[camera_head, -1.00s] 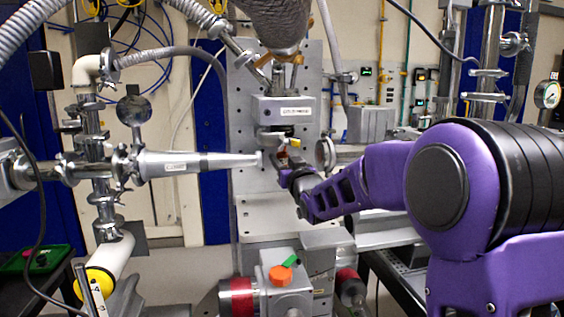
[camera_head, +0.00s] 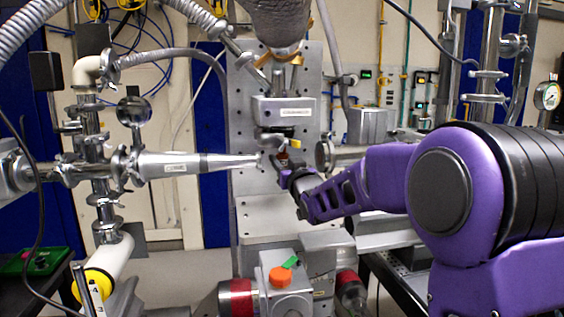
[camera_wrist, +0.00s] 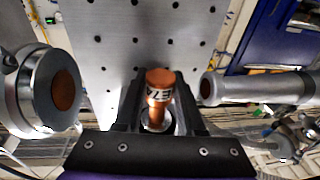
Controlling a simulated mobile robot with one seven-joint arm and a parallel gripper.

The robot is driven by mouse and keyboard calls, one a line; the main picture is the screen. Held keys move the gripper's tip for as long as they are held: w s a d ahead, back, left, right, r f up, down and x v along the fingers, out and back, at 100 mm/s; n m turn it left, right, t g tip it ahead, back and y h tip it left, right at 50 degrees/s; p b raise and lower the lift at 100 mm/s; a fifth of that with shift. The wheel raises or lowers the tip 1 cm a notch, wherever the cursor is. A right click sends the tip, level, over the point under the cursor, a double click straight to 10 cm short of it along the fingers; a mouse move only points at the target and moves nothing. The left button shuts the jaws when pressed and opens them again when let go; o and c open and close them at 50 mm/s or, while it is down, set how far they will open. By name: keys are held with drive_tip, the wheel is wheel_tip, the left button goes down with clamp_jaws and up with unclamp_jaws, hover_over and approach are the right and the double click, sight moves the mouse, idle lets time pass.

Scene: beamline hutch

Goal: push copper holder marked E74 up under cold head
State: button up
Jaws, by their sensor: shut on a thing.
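The copper holder (camera_wrist: 159,78) stands between the fingers of my gripper (camera_wrist: 157,100) in the wrist view, its copper top clear above them. Its white band shows dark characters that read like E74, partly turned away. My gripper is shut on it. In the head view my gripper (camera_head: 283,172) is at the stage's centre, and the holder (camera_head: 282,157) is a small copper patch at its tip. A grey block with an unreadable label (camera_head: 284,111), apparently the cold head, hangs above. A gap remains between the holder and the block; the exact contact point is hidden.
A tapered metal nozzle (camera_head: 200,163) points in from the left, close to my gripper. A round flanged port (camera_head: 325,154) stands close on the right. A perforated plate (camera_head: 245,120) is behind. The ledge (camera_head: 275,212) below is bare.

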drive_tip(key=shift+r, duration=0.6)
idle(0.3)
drive_tip(key=o, duration=0.5)
drive_tip(key=shift+o, duration=0.2)
drive_tip(key=shift+f, duration=0.1)
drive_tip(key=shift+o, duration=0.9)
drive_tip(key=o, duration=0.6)
drive_tip(key=shift+c, duration=0.2)
drive_tip(key=shift+c, duration=0.8)
